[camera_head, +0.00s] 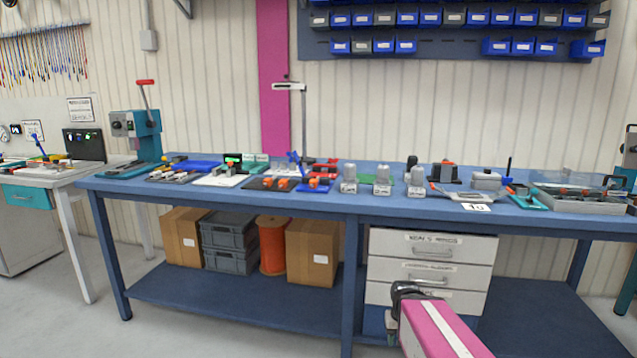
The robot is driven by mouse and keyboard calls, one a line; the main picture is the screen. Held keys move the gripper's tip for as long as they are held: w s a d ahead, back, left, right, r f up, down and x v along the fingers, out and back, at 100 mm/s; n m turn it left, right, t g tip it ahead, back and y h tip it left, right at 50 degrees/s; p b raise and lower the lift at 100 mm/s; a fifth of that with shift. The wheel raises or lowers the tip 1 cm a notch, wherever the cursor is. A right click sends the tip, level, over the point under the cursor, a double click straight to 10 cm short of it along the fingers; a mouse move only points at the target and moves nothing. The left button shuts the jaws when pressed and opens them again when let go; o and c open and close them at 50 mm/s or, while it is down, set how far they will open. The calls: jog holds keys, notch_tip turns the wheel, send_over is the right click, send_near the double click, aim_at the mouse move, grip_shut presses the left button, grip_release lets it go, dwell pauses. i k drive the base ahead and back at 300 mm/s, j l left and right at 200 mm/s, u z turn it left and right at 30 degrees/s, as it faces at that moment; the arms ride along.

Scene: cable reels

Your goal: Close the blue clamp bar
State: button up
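Small blue fixture parts (293,158) stand on the blue workbench (350,204), left of its middle. A low blue base with orange pieces (314,186) lies just in front of them. At this size I cannot tell which part is the blue clamp bar, or whether it is open. My pink arm rises from the bottom edge. The dark end of my arm, where my gripper (404,290) is, shows in front of the drawers, below the bench top and well apart from the fixtures. Its fingers are too unclear to tell open from shut.
Grey cylindrical fixtures (382,181) stand mid-bench. A teal lever press (140,138) is at the left end, and a grey tray (575,196) at the right. A drawer unit (430,262) and cardboard boxes (311,252) sit below. The floor in front is clear at left.

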aim_at(299, 161)
jog(key=j+z, duration=0.1)
jog(key=j, duration=0.45)
jog(key=j+z, duration=0.1)
jog(key=j, duration=0.45)
jog(key=j+z, duration=0.1)
jog(key=j, duration=0.45)
jog(key=j+z, duration=0.15)
jog(key=j, duration=0.4)
jog(key=k+j+z, duration=0.1)
jog(key=j, duration=0.45)
jog(key=k+j+z, duration=0.1)
jog(key=j, duration=0.45)
jog(key=k+j+z, duration=0.1)
jog(key=j, duration=0.4)
jog(key=i+l, duration=0.1)
jog(key=l, duration=0.7)
jog(key=i+z, duration=0.05)
